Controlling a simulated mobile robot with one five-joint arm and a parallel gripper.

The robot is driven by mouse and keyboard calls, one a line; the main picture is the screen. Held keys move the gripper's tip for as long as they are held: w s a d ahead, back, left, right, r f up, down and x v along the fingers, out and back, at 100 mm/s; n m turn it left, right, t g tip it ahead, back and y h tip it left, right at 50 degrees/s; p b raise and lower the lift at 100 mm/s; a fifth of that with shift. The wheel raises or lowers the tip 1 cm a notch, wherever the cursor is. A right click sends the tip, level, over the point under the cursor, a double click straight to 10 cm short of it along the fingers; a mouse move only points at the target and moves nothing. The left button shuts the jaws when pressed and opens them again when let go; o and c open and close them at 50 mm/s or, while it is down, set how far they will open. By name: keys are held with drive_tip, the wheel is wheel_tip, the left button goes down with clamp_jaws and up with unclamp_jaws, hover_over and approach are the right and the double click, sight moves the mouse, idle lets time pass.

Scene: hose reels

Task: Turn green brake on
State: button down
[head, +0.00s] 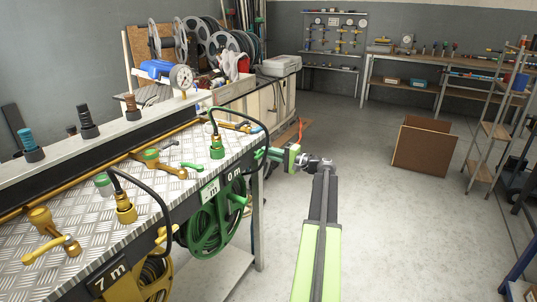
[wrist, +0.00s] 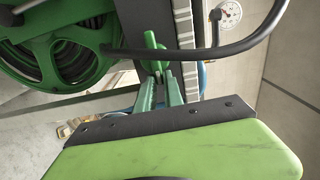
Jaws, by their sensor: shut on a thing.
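The green hose reel (head: 210,222) hangs under the bench's front edge, by a "0 m" label. It also shows at the upper left of the wrist view (wrist: 60,50). My gripper (head: 262,154) reaches in from the right to the bench edge just above and right of this reel. In the wrist view my gripper (wrist: 158,82) is shut on a small green lever (wrist: 154,48), which I take for the green brake. The lever's upper end stands out beyond the fingertips. Its base is partly hidden by the fingers.
A green nozzle (head: 217,147) with a black hose stands on the tread-plate bench top (head: 175,195). A yellow reel (head: 150,280) is at the lower left. The black hose (wrist: 215,52) arches close to my fingers.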

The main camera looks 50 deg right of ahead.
drive_tip(key=shift+a+f, duration=0.15)
drive_tip(key=shift+a, duration=0.25)
drive_tip(key=c, duration=1.4)
unclamp_jaws()
drive_tip(key=shift+d, duration=0.1)
drive_tip(key=v, duration=1.7)
drive_tip(key=shift+s+d, duration=0.15)
drive_tip(key=shift+d, duration=0.1)
